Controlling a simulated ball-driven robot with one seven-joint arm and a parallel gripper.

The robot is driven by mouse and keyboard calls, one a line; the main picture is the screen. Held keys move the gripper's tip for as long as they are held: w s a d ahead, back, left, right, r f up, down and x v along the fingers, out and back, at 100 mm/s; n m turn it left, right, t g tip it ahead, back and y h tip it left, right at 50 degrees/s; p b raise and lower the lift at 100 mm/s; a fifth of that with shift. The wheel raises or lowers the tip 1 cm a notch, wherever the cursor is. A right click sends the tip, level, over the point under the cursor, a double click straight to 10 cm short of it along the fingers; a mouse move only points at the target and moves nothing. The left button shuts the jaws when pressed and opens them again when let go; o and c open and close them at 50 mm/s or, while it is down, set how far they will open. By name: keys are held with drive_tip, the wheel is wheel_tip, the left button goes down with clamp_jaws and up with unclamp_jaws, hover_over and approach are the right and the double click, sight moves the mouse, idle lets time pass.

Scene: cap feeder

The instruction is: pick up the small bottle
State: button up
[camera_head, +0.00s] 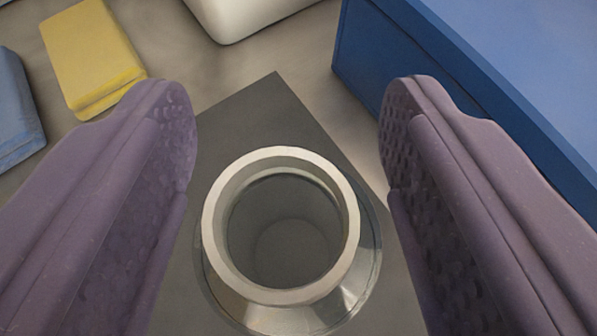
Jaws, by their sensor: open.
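The small bottle (284,298) stands upright with an open round mouth and a pale metallic rim, seen from above. It appears empty inside. It rests on a dark grey square mat or plate (265,110). My gripper (290,125) is open, with one purple textured finger on the left of the bottle and one on the right. Neither finger appears to touch the bottle, and there is a gap on both sides. The lower body of the bottle is mostly hidden under its rim.
A large blue box (440,80) stands close to the right finger. A yellow block (90,50) and a blue block (15,110) lie at the upper left. A white object (245,15) is at the top. Bare grey-brown surface (290,55) shows between them.

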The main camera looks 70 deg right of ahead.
drive_tip(key=shift+w+d+f, duration=0.1)
drive_tip(key=shift+d, duration=0.1)
clamp_jaws()
drive_tip(key=shift+a, duration=0.1)
